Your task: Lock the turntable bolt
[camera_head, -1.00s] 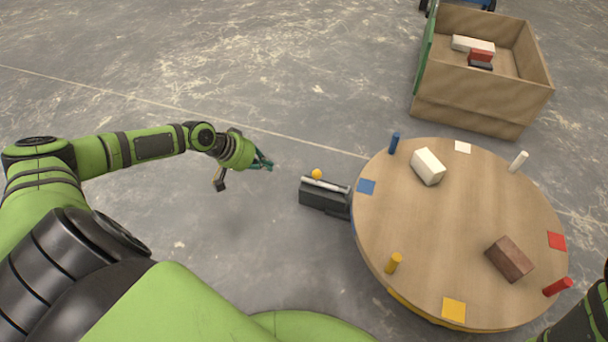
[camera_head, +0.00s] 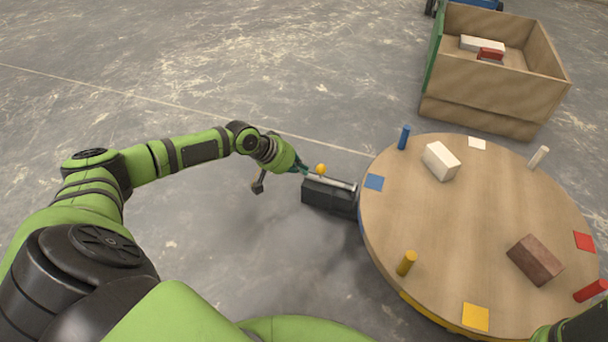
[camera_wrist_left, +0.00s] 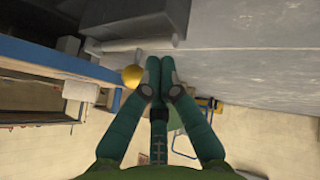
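The bolt is a pale metal rod (camera_head: 333,182) on a black housing (camera_head: 328,196) at the left edge of the round wooden turntable (camera_head: 455,225). Its yellow knob (camera_head: 320,168) sticks up near the rod's left end. My left gripper (camera_head: 303,168) is just left of the knob. In the left wrist view, its fingertips (camera_wrist_left: 160,62) are together with nothing seen between them. The knob (camera_wrist_left: 132,76) is beside the fingers on the left there, not between them; whether they touch is unclear. My right gripper is out of view.
On the turntable are a white block (camera_head: 441,161), a brown block (camera_head: 535,260), coloured pegs and coloured squares. An open wooden crate (camera_head: 485,100) holding blocks stands at the back right.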

